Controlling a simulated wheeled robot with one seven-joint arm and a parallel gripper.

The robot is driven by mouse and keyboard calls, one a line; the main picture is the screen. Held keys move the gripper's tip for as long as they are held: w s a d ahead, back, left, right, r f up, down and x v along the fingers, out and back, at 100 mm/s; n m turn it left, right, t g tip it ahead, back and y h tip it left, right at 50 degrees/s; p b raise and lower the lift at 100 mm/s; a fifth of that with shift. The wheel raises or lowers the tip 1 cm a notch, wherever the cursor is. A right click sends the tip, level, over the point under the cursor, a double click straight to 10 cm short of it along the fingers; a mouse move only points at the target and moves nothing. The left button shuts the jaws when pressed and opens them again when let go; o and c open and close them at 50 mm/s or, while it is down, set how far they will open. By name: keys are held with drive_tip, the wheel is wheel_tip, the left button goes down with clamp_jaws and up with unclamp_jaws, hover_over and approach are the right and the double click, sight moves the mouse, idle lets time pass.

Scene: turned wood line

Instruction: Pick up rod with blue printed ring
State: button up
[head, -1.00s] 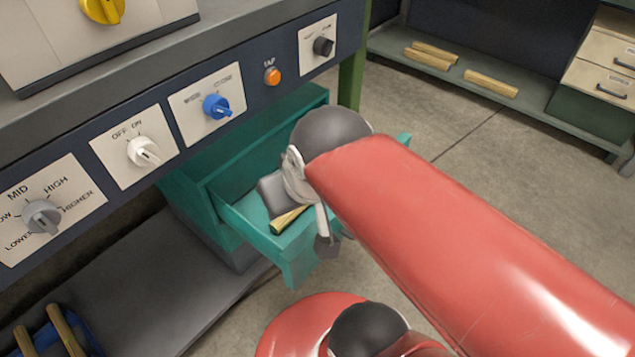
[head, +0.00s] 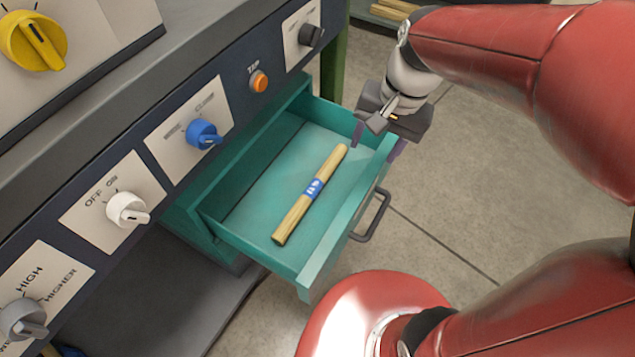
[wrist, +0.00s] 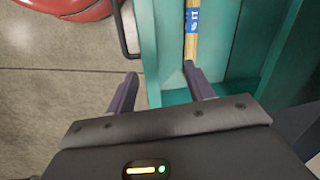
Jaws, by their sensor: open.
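The wooden rod with a blue printed ring (head: 296,220) lies in the open teal drawer (head: 319,262), running lengthwise from near left to far right. The blue ring sits about its middle. In the wrist view the rod (wrist: 191,48) shows at the top, partly cut off by the picture edge, with its near end by the right finger. My gripper (head: 374,139) is over the far right corner of the drawer, apart from the rod. In the wrist view my gripper (wrist: 159,90) is open and empty, its fingers on either side of the drawer wall.
The drawer has a dark handle (head: 372,216) on its front. A dark panel with a blue knob (head: 204,134), a white knob (head: 127,209) and an orange button (head: 259,82) overhangs the drawer's left side. A shelf with wooden pieces (head: 392,9) is at the back.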

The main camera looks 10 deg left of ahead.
sight(314, 185)
drive_tip(key=w+a+f+g, duration=0.1)
drive_tip(key=a+f, duration=0.1)
drive_tip(key=a, duration=0.1)
drive_tip(key=a+f+m+g, duration=0.1)
drive_tip(key=a+f, duration=0.2)
drive_tip(key=w+a+f+g, duration=0.1)
drive_tip(key=a+f, duration=0.2)
drive_tip(key=shift+w+a+m+g, duration=0.2)
drive_tip(key=shift+w+m+g, duration=0.15)
drive_tip(key=shift+m+g, duration=0.05)
drive_tip(key=x, duration=0.8)
drive_tip(key=shift+a+f+b, duration=0.15)
drive_tip(key=shift+f+b, duration=0.05)
drive_tip(key=shift+b, duration=0.15)
drive_tip(key=shift+w, duration=0.1)
drive_tip(key=c, duration=1.1)
